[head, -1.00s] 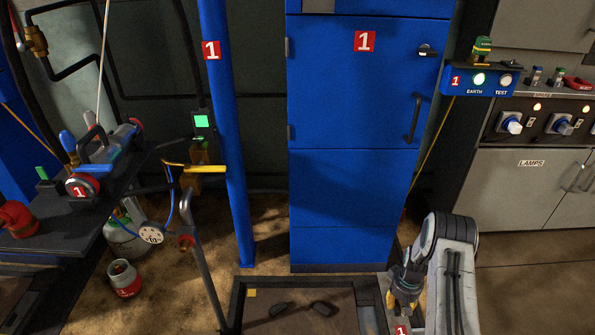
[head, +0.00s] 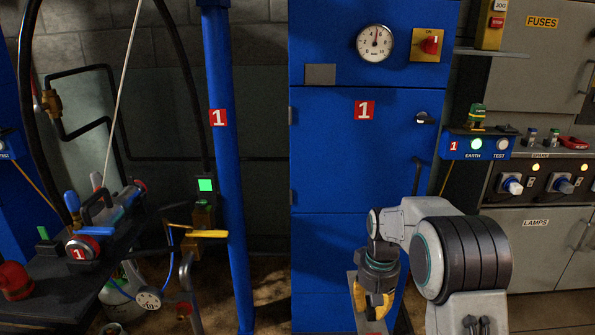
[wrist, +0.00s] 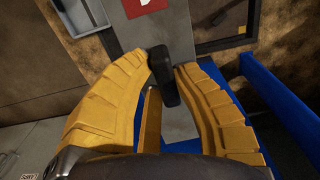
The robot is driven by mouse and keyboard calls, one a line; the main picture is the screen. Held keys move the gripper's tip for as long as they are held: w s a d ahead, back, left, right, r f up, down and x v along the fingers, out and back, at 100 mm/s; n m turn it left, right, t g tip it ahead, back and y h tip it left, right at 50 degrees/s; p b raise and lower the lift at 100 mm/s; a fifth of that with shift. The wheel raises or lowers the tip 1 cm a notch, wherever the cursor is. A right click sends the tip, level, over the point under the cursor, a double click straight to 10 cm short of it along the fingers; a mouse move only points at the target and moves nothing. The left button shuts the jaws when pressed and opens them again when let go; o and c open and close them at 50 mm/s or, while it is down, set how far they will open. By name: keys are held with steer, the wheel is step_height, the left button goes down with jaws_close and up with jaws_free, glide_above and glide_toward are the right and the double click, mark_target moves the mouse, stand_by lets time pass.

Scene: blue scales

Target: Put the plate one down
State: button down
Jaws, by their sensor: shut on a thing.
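Plate one is a narrow grey plate with a red label and a dark handle. In the wrist view the plate (wrist: 170,32) runs down between my yellow fingers, and its dark handle (wrist: 163,76) sits between the fingertips. My gripper (head: 374,304) is shut on this handle and points down in the head view, in front of the blue cabinet (head: 330,225). A grey strip of the plate (head: 352,288) shows beside the fingers there. The plate is held up off the floor. Its lower part is cut off by the head view's bottom edge.
A dark floor frame (wrist: 222,43) lies below in the wrist view, near blue bars (wrist: 282,105). In the head view a blue post (head: 228,180) and a bench with valves (head: 70,290) stand left. A grey control console (head: 540,250) stands right.

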step_height(320, 180, up, 24)
steer(key=s+p, duration=0.1)
steer(key=p, duration=3)
steer(key=shift+s+d+f, duration=0.15)
steer(key=shift+s+f, duration=0.05)
steer(key=shift+s, duration=0.15)
